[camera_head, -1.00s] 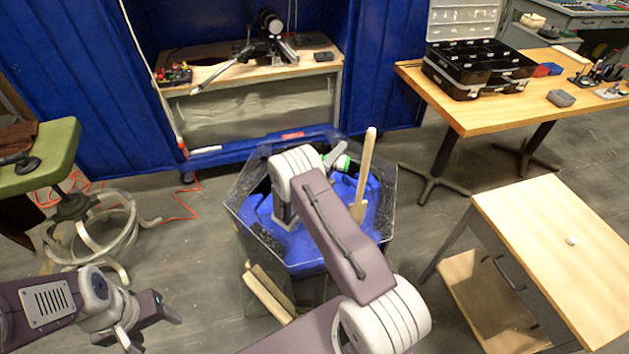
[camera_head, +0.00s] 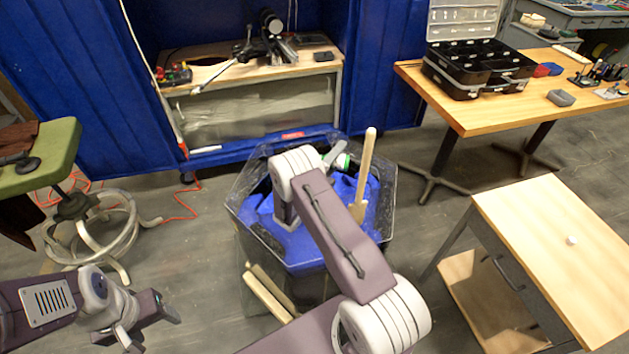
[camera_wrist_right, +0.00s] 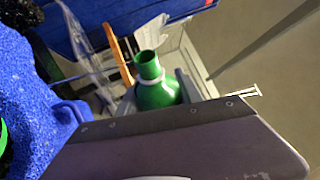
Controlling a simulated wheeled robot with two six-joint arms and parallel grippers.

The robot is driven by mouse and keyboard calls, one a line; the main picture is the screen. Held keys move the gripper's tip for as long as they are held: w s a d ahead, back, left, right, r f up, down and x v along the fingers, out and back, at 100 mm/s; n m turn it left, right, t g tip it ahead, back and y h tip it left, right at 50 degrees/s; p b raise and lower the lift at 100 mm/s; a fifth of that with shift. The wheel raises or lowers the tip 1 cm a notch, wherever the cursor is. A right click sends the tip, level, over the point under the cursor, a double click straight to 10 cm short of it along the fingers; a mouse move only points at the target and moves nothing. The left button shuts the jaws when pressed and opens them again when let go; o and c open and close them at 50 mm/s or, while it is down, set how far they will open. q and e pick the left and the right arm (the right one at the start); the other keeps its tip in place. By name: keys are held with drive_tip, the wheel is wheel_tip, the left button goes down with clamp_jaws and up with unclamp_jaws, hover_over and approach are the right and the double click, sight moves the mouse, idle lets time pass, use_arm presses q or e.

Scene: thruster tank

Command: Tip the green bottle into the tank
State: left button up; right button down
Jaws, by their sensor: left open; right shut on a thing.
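The green bottle shows as a small green and white piece (camera_head: 343,161) beyond my right forearm in the head view. In the right wrist view the bottle (camera_wrist_right: 155,92) shows its open neck and shoulder. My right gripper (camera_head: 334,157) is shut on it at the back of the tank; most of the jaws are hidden. The tank (camera_head: 239,203) is a clear, many-sided container with blue material inside. My right arm crosses over it and hides part of it. My left gripper (camera_head: 150,325) is open and empty over the floor at the lower left.
A wooden paddle (camera_head: 365,170) stands upright in the tank's right side. Wooden pieces (camera_head: 268,292) lean at its front. A wooden-topped cart (camera_head: 555,240) stands right, and a green stool (camera_head: 45,155) left. A workbench (camera_head: 470,110) with a black case stands back right.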

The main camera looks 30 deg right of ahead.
sight(336, 163)
drive_tip(key=shift+w+r+n, duration=0.1)
drive_tip(key=shift+r+n, duration=0.2)
drive_tip(key=shift+n, duration=0.3)
idle(1.3)
wheel_tip(336, 163, down, 2)
drive_tip(key=m, duration=0.1)
drive_tip(key=m+b, duration=0.1)
drive_tip(key=m+g, duration=0.1)
drive_tip(key=shift+f+m+y+b, duration=0.25)
drive_tip(key=shift+m+y+b, duration=0.05)
drive_tip(key=shift+y, duration=0.1)
drive_tip(key=shift+d+m, duration=0.1)
drive_tip(key=shift+m, duration=0.3)
drive_tip(key=shift+f+m+g, duration=0.2)
drive_tip(key=shift+m+g, duration=0.1)
drive_tip(key=shift+f+m+y, duration=0.25)
drive_tip(key=shift+m+y, duration=0.15)
drive_tip(key=shift+m, duration=0.2)
wheel_tip(336, 163, down, 6)
drive_tip(key=s+d+m+y+b, duration=0.1)
drive_tip(key=m+y, duration=0.5)
drive_tip(key=m, duration=0.4)
drive_tip(key=shift+s+d+r+b, duration=0.15)
drive_tip(key=shift+s+b, duration=0.15)
